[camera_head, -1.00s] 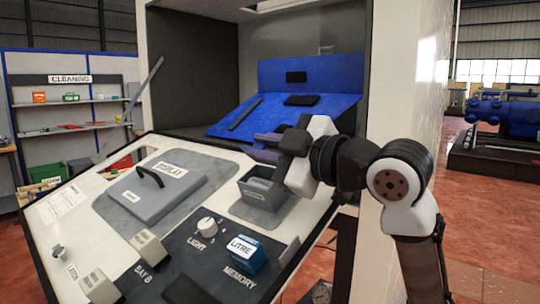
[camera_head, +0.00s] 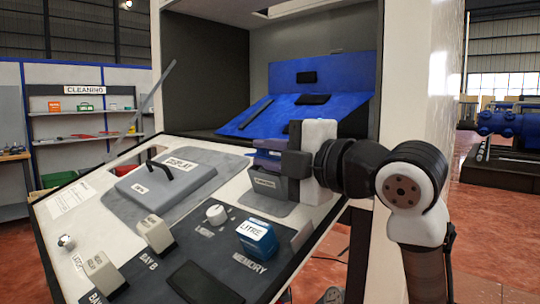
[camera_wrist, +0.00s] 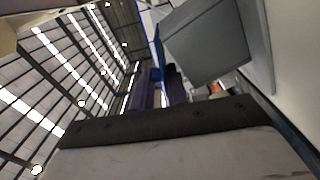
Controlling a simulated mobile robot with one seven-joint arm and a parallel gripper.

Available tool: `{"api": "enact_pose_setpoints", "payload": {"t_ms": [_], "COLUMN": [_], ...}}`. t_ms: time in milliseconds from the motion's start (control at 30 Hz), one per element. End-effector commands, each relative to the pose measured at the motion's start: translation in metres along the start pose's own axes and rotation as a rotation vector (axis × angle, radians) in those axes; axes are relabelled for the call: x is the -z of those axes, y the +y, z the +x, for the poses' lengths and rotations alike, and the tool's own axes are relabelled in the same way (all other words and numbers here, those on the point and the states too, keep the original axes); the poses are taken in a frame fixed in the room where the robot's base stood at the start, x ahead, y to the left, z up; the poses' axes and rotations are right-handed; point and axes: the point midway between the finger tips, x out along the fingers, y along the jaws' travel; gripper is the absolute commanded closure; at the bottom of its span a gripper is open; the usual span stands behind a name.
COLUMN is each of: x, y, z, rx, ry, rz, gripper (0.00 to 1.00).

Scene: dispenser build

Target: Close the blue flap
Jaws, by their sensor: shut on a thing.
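The blue flap (camera_head: 283,108) appears to be the sloping blue panel inside the open cabinet, below an upright blue panel (camera_head: 345,68). Black pads sit on both blue panels, and a dark strip lies on the slope. My gripper (camera_head: 266,158) is in front of the slope and below it, at the top of a grey labelled box (camera_head: 264,188) on the console. Its purple fingers, also in the wrist view (camera_wrist: 164,88), are close together beside the box. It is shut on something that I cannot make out. The fingers hide part of the box's top.
The sloped console carries a grey display lid (camera_head: 160,185) with a black handle, a white knob (camera_head: 216,214), a blue litre block (camera_head: 257,239) and beige blocks (camera_head: 155,233). The cabinet's right wall (camera_head: 405,100) stands close behind my arm.

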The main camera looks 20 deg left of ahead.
Motion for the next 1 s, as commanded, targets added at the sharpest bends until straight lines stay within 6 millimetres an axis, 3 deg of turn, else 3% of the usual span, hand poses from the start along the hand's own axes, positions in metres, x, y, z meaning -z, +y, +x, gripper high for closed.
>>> {"api": "enact_pose_setpoints", "payload": {"t_ms": [500, 533, 667, 1000], "x": [0.0003, 0.0003, 0.0003, 0.0], "y": [0.0, 0.0, -0.0004, -0.0023], "z": [-0.0003, -0.0003, -0.0002, 0.0004], "rx": [-0.002, -0.002, -0.001, 0.003], "ry": [0.0, 0.0, 0.0, 0.001], "rz": [-0.02, -0.02, -0.019, -0.017], "gripper": [1.0, 0.82, 0.65, 0.65]}}
